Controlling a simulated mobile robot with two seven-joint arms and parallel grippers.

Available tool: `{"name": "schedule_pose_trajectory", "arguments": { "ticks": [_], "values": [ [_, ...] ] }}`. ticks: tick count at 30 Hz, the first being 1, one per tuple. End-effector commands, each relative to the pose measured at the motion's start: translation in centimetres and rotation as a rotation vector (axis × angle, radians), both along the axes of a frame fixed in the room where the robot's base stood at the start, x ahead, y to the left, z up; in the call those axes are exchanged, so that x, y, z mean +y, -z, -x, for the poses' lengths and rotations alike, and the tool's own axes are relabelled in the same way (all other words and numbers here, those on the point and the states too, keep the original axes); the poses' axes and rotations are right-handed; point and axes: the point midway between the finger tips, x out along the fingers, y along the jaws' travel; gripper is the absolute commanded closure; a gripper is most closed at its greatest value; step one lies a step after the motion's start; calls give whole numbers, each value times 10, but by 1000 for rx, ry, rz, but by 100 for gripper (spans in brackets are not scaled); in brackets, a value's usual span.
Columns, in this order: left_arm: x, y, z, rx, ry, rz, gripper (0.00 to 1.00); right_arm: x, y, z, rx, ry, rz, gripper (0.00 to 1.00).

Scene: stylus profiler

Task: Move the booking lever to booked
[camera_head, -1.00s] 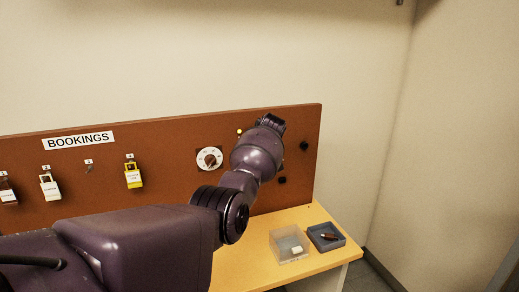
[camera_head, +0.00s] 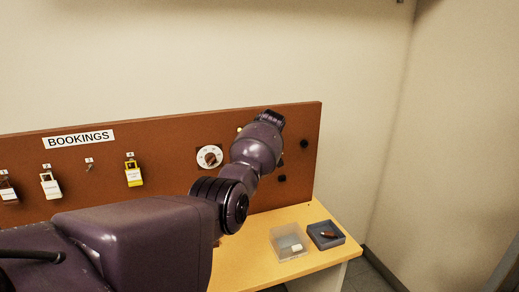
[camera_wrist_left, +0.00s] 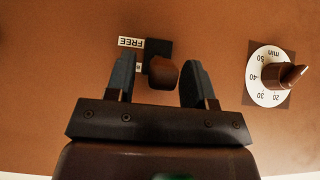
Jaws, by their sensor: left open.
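The booking lever (camera_wrist_left: 163,72) has a dark brown rounded knob on a black base, on the brown board. It shows in the left wrist view beside a white label reading FREE (camera_wrist_left: 131,42). My left gripper (camera_wrist_left: 158,66) is open, with one finger on each side of the knob. A small gap shows beside the right finger; whether the left finger touches cannot be told. In the head view my left wrist hides the lever and the fingers. My right gripper is in neither view.
A timer dial (camera_head: 209,157) with a brown knob is on the board close to my wrist. Padlocks such as a yellow one (camera_head: 134,174) hang to the left. A clear box (camera_head: 288,252) and a dark tray (camera_head: 337,242) stand on the table below.

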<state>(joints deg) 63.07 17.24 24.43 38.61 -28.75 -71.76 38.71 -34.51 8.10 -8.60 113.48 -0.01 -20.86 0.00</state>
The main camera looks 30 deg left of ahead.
Motion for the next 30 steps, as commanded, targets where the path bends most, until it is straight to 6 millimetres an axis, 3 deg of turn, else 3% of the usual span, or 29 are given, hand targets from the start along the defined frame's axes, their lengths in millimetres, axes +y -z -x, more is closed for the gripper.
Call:
{"name": "schedule_pose_trajectory", "arguments": {
  "ticks": [11, 30],
  "values": [
    [-6, -11, 5, -2, 0, -2, 51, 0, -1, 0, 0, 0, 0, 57],
    [-47, -75, 39, -2, 1, -1, 51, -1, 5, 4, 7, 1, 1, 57]
  ]
}}
